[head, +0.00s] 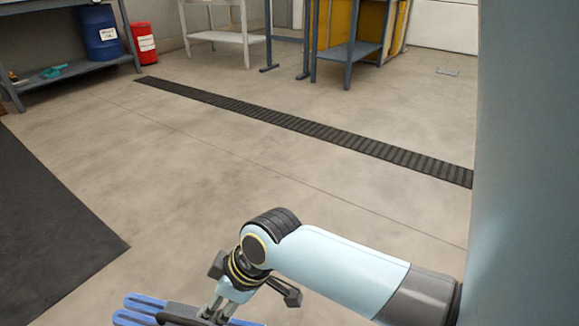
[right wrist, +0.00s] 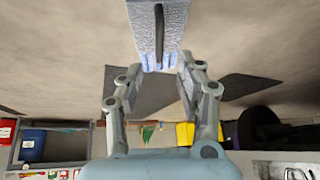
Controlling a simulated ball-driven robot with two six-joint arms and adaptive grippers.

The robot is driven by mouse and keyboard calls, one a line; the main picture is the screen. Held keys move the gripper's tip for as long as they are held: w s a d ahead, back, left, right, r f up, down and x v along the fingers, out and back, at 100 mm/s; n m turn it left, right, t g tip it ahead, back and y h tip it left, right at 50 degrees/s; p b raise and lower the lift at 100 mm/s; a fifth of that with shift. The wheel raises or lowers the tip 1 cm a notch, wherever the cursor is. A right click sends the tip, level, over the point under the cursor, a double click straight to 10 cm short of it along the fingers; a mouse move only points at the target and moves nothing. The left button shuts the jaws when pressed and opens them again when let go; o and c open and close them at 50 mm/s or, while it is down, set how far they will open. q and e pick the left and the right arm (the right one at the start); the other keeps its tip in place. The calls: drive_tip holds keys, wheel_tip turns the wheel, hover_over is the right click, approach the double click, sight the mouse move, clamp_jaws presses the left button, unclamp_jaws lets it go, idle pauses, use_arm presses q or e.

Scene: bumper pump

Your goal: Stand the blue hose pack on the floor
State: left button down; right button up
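The blue hose pack shows at the bottom edge of the head view (head: 140,304), mostly cut off, with ribbed blue strips and a dark handle. In the right wrist view the pack (right wrist: 176,30) is a pale blue-grey textured block with a dark handle strip along its middle. My right gripper (right wrist: 160,68) has its fingers apart, one on each side of the pack's near end. I cannot tell whether they touch it. In the head view the right gripper (head: 215,312) is over the pack, its fingertips partly hidden. My left gripper is not in view.
Open floor with a dark grated strip (head: 300,125) lies ahead. A black mat (head: 50,235) is at the left. Shelving with a blue drum (head: 100,35) and a red bin (head: 145,43) stands at the back left. Tables stand along the back.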

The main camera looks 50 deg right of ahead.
drive_tip(key=s+d+r+m+h, duration=0.1)
drive_tip(key=s+d+r+m, duration=0.1)
drive_tip(key=s+r, duration=0.3)
drive_tip(key=s+d+r+m+g+h, duration=0.1)
drive_tip(key=s+d+r+m+h, duration=0.1)
drive_tip(key=s+r, duration=0.4)
drive_tip(key=s+d, duration=0.1)
drive_tip(key=s, duration=0.3)
drive_tip(key=shift+s+d+r+g, duration=0.15)
drive_tip(key=shift+s+d+g, duration=0.15)
drive_tip(key=shift+s+d, duration=0.1)
